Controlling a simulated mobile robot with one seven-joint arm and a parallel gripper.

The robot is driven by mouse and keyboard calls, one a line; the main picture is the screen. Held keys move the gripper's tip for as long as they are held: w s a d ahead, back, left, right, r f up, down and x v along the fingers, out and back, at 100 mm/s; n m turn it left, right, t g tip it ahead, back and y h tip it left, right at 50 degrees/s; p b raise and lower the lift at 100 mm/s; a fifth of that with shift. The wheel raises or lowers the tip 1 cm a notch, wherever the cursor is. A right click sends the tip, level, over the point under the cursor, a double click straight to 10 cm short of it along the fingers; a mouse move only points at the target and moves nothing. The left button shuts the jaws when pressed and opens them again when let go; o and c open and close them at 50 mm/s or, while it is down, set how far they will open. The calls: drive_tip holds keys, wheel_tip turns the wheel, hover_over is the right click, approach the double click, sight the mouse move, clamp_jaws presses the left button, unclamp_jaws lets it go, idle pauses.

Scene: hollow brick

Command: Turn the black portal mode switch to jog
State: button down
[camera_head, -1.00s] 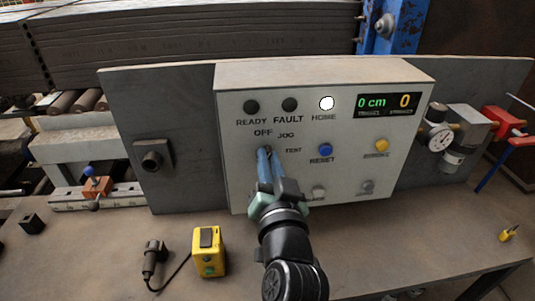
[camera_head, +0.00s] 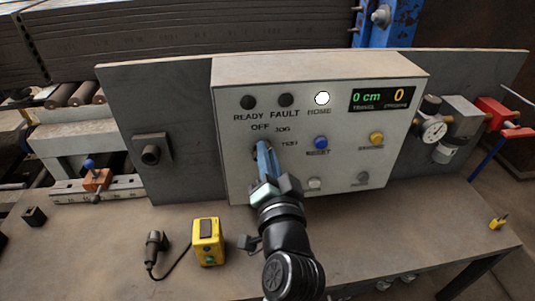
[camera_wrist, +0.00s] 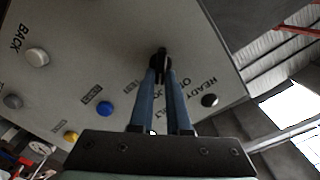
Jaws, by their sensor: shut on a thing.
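The black mode switch (camera_wrist: 160,62) sits on the grey control box (camera_head: 230,190), below the OFF and JOG labels, with a TEST label to its right. In the head view the fingers mostly hide the switch. My gripper (camera_head: 263,150) points at the panel with its two blue fingers on the switch. In the wrist view my gripper (camera_wrist: 161,78) is shut on the black knob, one finger on each side. Which label the knob points to cannot be told.
A blue RESET button (camera_head: 321,142), a yellow button (camera_head: 376,138) and a white button (camera_head: 314,184) are on the panel. The HOME lamp (camera_head: 322,98) is lit white.

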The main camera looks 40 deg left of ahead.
drive_tip(key=c, duration=0.9)
unclamp_jaws()
drive_tip(key=b+v, duration=0.3)
drive_tip(key=v, duration=1)
drive_tip(key=shift+a, duration=0.1)
